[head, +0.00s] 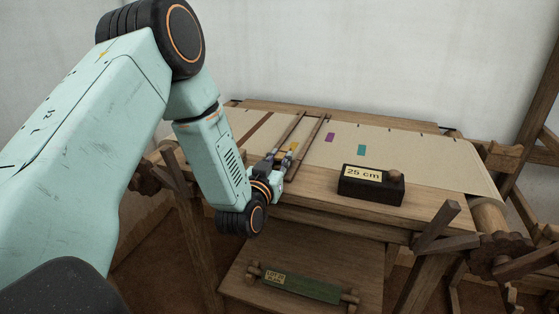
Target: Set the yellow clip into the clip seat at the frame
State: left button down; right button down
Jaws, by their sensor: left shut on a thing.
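My left gripper (285,157) reaches in from the left, low over the cloth at the loom's near edge. It is shut on the yellow clip (294,146), a small yellow piece that shows at its fingertips. The gripper and clip are over the narrow wooden frame (310,143), whose two dark bars run across the cloth. I cannot make out the clip seat; the gripper may hide it. I cannot tell whether the clip touches the frame. My right gripper is not in view.
The beige cloth (420,162) carries a purple patch (330,137) and a teal patch (362,150). A dark block labelled "25 cm" (371,187) stands on the loom's front beam. A green bar (302,286) lies on the board below. Wooden gears and levers (501,257) project at right.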

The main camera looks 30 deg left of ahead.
pick_arm(q)
jog(key=shift+f, duration=0.15)
jog(key=c, duration=1.1)
grip_release()
jog(key=shift+c, duration=0.2)
jog(key=shift+r, duration=0.2)
jog(key=p+v, duration=0.3)
jog(key=v, duration=0.9)
jog(key=s+d+f+m+g+h, duration=0.1)
jog(key=s+d+f+g+h, duration=0.15)
jog(key=s+f+g, duration=0.35)
jog(key=s+d+f+m+g+h, duration=0.15)
jog(key=s+d+f, duration=0.3)
jog(key=f, duration=0.45)
jog(key=s+d+f+g+h, duration=0.1)
jog(key=s+d+f+g, duration=0.1)
jog(key=s+f+g, duration=0.4)
jog(key=s+d+f+g, duration=0.1)
jog(key=s+f+g, duration=0.3)
jog(key=s, duration=0.8)
jog(key=shift+f+y, duration=0.3)
jog(key=shift+f, duration=0.1)
